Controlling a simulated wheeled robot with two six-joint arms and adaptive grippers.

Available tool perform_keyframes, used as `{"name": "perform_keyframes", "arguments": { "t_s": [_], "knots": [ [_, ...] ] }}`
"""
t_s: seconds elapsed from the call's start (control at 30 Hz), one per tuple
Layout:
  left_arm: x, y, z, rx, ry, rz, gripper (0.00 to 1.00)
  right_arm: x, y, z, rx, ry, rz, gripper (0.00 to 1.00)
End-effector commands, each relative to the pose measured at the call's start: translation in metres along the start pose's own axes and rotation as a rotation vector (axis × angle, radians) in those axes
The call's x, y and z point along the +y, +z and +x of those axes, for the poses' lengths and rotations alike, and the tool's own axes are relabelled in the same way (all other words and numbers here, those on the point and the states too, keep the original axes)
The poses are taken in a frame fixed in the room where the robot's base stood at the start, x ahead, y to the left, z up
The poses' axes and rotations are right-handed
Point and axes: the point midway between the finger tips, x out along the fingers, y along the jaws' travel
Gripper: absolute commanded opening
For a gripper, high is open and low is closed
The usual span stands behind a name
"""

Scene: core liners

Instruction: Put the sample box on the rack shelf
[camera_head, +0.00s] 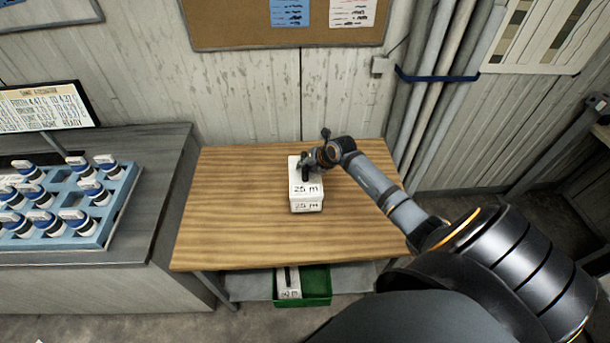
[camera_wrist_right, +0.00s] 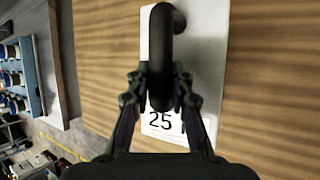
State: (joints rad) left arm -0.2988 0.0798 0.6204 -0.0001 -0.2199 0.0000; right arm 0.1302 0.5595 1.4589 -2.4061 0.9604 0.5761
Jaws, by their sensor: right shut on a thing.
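The sample box (camera_head: 307,190) is white, marked "25 m" on its top and front, and stands on the wooden table. My right gripper (camera_head: 308,165) is over it. In the right wrist view, the gripper (camera_wrist_right: 160,88) is shut on the black handle (camera_wrist_right: 167,25) on the white lid (camera_wrist_right: 208,50). No gap between box and table shows. I cannot pick out the rack shelf for sure; a grey lower shelf (camera_head: 352,279) shows under the table. My left gripper is not in view.
The wooden table (camera_head: 235,215) is clear around the box. A green bin (camera_head: 318,287) with a white box (camera_head: 289,282) in it is below its front edge. A blue tray (camera_head: 97,238) of several jars sits on the left counter. Pipes (camera_head: 425,85) run behind.

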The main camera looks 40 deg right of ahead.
Motion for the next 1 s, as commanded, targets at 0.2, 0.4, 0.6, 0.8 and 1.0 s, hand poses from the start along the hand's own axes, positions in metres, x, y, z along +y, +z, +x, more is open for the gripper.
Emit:
{"name": "perform_keyframes", "arguments": {
  "t_s": [0.2, 0.4, 0.6, 0.8, 1.0],
  "knots": [
    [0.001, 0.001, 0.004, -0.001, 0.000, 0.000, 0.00, 0.000, 0.003, 0.005, -0.004, 0.004, -0.001, 0.00],
    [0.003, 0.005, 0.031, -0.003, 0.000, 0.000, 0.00, -0.013, -0.004, 0.029, -0.003, 0.003, -0.001, 0.00],
    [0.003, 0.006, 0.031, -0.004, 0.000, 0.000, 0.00, -0.016, -0.007, 0.035, -0.005, 0.004, -0.001, 0.00],
    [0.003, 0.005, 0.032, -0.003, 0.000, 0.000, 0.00, -0.017, -0.007, 0.036, -0.004, 0.003, -0.001, 0.00],
    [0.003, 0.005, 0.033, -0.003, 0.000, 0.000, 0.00, -0.019, -0.010, 0.037, 0.000, 0.000, 0.000, 0.37]
  ]
}}
